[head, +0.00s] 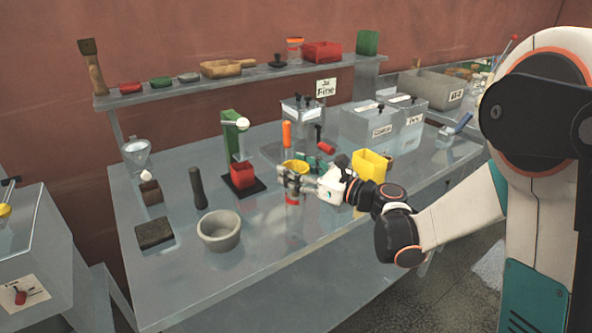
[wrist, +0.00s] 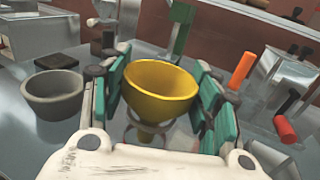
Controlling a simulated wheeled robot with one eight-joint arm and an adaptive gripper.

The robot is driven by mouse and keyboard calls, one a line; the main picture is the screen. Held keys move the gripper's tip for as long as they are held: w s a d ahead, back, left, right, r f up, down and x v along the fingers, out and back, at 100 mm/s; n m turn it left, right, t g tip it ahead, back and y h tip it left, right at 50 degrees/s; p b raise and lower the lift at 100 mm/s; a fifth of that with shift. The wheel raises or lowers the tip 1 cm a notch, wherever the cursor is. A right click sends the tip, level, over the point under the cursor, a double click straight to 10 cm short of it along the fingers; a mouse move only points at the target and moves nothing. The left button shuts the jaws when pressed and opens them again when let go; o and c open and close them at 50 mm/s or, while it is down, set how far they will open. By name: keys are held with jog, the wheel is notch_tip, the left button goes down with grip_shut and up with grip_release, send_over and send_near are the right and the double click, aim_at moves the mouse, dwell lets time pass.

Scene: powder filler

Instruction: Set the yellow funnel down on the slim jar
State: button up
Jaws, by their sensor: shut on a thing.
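The yellow funnel (head: 295,166) is between the fingers of my gripper (head: 291,180) over the front middle of the table. In the wrist view the funnel (wrist: 160,85) is upright, wide mouth up, with green finger pads on both sides. My gripper (wrist: 160,95) is shut on it. A clear, narrow vessel with a reddish band, apparently the slim jar (head: 291,199), shows just below my gripper. In the wrist view a pale round rim (wrist: 149,128) lies under the funnel. The funnel's spout is mostly hidden, and I cannot tell whether it touches or enters the jar.
A grey bowl (head: 220,231) stands left of my gripper. A green stand with a red cup (head: 243,174) is behind it to the left. A yellow container (head: 370,165) stands close on the right. Metal bins (head: 381,126) are at the back right.

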jog(key=o, duration=1.1)
jog(key=shift+d, duration=0.1)
